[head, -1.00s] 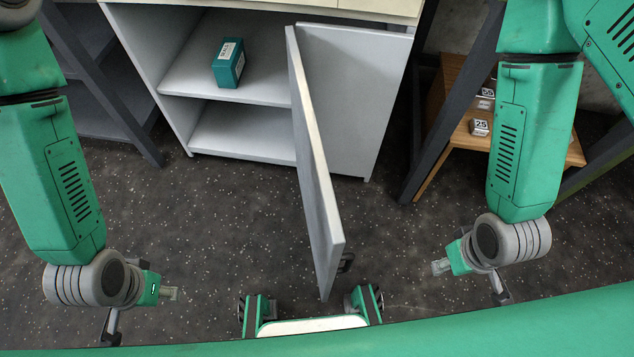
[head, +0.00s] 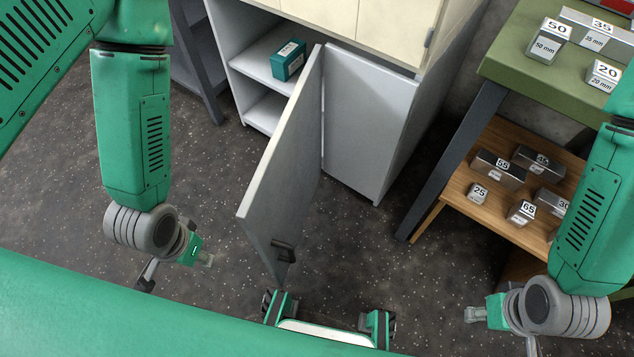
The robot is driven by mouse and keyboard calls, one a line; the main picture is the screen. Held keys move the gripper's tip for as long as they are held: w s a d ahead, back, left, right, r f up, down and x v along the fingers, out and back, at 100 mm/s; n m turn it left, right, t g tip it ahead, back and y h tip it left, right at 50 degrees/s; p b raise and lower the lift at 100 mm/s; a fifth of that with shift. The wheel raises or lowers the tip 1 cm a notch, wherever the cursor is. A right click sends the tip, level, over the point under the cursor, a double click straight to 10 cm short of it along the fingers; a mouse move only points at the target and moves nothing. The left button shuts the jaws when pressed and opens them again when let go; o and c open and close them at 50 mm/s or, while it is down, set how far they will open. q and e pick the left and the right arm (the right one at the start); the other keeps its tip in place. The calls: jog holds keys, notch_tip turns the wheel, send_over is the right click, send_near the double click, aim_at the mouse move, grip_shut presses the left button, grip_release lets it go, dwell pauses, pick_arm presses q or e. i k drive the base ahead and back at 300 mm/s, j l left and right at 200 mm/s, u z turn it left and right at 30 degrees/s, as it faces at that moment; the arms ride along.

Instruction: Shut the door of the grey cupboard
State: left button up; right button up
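The grey cupboard (head: 372,130) stands ahead with its left half open to view. Its door (head: 285,165) is hinged near the middle of the front and stands wide open, jutting out toward me. A dark handle (head: 284,250) sits low on the door's near right side. My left gripper (head: 207,259) is left of the door's near edge, apart from it and empty. My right gripper (head: 474,314) is well right of the door, also empty. Both grippers are small in view, and their finger gaps are hard to make out.
A teal box (head: 289,60) lies on the cupboard's upper shelf. At right, a green-topped bench (head: 540,88) and a wooden shelf (head: 480,205) hold several numbered metal blocks. A dark bench leg (head: 452,165) stands right of the cupboard.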

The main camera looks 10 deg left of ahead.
aim_at(272, 211)
jog(key=k+l, duration=0.25)
jog(key=l, duration=0.15)
jog(key=k+l+u, duration=0.1)
jog(key=l, duration=0.3)
jog(key=k+l, duration=0.35)
jog(key=k+l+u, duration=0.15)
jog(key=k, duration=0.2)
jog(key=k+u, duration=0.1)
jog(key=k, duration=0.3)
jog(key=k+j+u, duration=0.15)
jog(key=k, duration=0.25)
jog(key=k+j+u, duration=0.15)
jog(key=k, duration=0.25)
jog(key=i+z, duration=0.35)
jog(key=i+j+z, duration=0.1)
jog(key=i+z, duration=0.25)
jog(key=i, duration=0.15)
